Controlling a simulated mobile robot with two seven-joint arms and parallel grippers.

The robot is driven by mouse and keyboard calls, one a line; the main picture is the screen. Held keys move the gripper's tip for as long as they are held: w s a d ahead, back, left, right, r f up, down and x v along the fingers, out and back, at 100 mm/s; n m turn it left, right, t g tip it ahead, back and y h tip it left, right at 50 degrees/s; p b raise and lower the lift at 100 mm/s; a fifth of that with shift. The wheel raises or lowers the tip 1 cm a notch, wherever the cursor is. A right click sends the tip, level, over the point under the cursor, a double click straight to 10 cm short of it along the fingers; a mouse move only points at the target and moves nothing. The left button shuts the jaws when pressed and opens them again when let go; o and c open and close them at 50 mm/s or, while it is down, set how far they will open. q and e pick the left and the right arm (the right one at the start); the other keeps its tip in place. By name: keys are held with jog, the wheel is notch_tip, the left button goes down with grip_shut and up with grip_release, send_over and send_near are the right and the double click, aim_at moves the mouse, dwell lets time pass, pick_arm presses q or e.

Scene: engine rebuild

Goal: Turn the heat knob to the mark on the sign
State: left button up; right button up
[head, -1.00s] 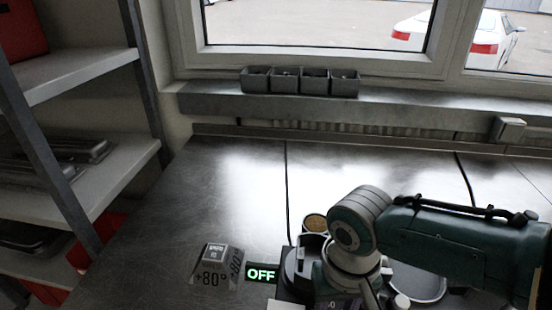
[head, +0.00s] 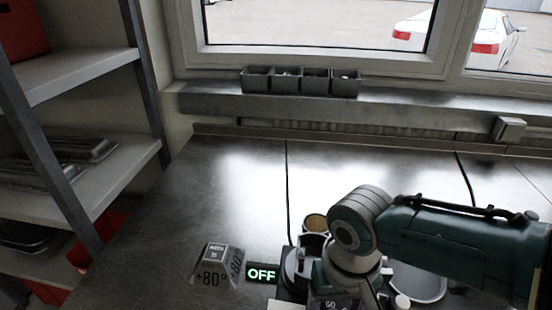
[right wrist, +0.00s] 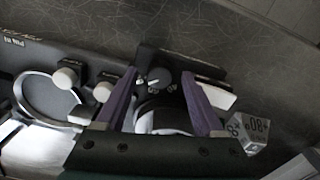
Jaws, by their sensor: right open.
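A grey sign block marked +80° (head: 211,279) stands on the steel bench in the head view; it also shows, turned, in the right wrist view (right wrist: 258,133). Beside it a small display (head: 262,274) reads OFF in green. The dark round heat knob (right wrist: 157,82) with a white pointer line sits on a black panel in the right wrist view. My right gripper (right wrist: 158,75) is open, its two purple fingers on either side of the knob in the picture; contact is unclear. In the head view my right arm hides the knob. My left gripper is out of view.
White knobs (right wrist: 66,78) and a round ring-shaped part (right wrist: 38,97) lie left of the heat knob in the right wrist view. A round container (head: 315,223) stands behind my arm. The bench's left and back are clear. Grey bins (head: 300,81) line the sill.

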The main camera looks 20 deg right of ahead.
jog(key=shift+r, duration=0.45)
notch_tip(320, 180, up, 9)
jog(key=p, duration=0.3)
